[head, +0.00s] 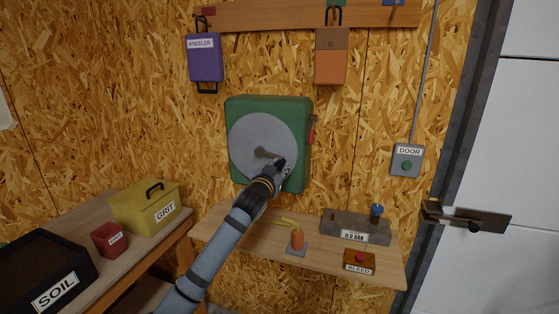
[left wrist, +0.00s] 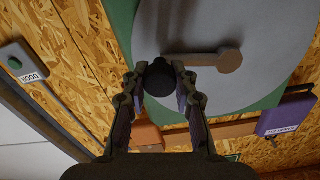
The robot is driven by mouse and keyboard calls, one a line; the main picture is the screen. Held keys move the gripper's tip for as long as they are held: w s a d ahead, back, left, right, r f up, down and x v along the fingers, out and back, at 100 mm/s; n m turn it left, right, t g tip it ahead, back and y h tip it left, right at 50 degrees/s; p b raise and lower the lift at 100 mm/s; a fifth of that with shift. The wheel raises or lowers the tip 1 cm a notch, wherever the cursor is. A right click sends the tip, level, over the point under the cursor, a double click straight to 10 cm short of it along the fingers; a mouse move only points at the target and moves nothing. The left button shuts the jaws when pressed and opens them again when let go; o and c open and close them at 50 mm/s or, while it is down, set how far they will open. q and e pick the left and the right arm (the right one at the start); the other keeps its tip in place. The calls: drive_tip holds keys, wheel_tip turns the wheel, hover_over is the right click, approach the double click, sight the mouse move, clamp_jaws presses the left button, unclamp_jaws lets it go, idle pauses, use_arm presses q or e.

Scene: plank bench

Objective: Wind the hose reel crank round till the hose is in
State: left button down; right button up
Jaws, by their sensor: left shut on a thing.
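The hose reel is a green box (head: 240,104) on the chipboard wall with a round grey disc (head: 250,135). Its brown crank arm (head: 264,153) runs from the middle of the disc towards the lower right. My left gripper (head: 282,167) is at the outer end of the crank, over the lower right of the disc. In the left wrist view its fingers (left wrist: 160,82) are shut on the black crank knob (left wrist: 159,77), and the crank arm (left wrist: 205,60) runs right to its hub. I see no clear length of hose. My right gripper is out of view.
Below the reel, a shelf (head: 222,232) holds an orange piece (head: 297,240) with a yellow part, a grey block (head: 342,228) reading 0.0 BAR and a BLEED box (head: 359,262). A bench with GRIT (head: 145,208) and SOIL boxes stands left. A door switch (head: 407,160) is right.

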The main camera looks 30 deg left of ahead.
use_arm(q)
drive_tip(key=s+a+f+m+p, duration=0.1)
drive_tip(key=a+f+m, duration=0.3)
drive_tip(key=m, duration=0.3)
drive_tip(key=s+a+f+m+p, duration=0.1)
drive_tip(key=a+f+m+p, duration=0.1)
drive_tip(key=m, duration=0.6)
drive_tip(key=shift+a+f+m+p, duration=0.3)
drive_tip(key=shift+a+f, duration=0.55)
drive_tip(key=shift+a, duration=0.5)
drive_tip(key=shift+s, duration=0.1)
drive_tip(key=c, duration=1.1)
unclamp_jaws()
drive_tip(key=shift+o, duration=0.4)
drive_tip(key=shift+r, duration=0.2)
drive_tip(key=shift+s, duration=0.1)
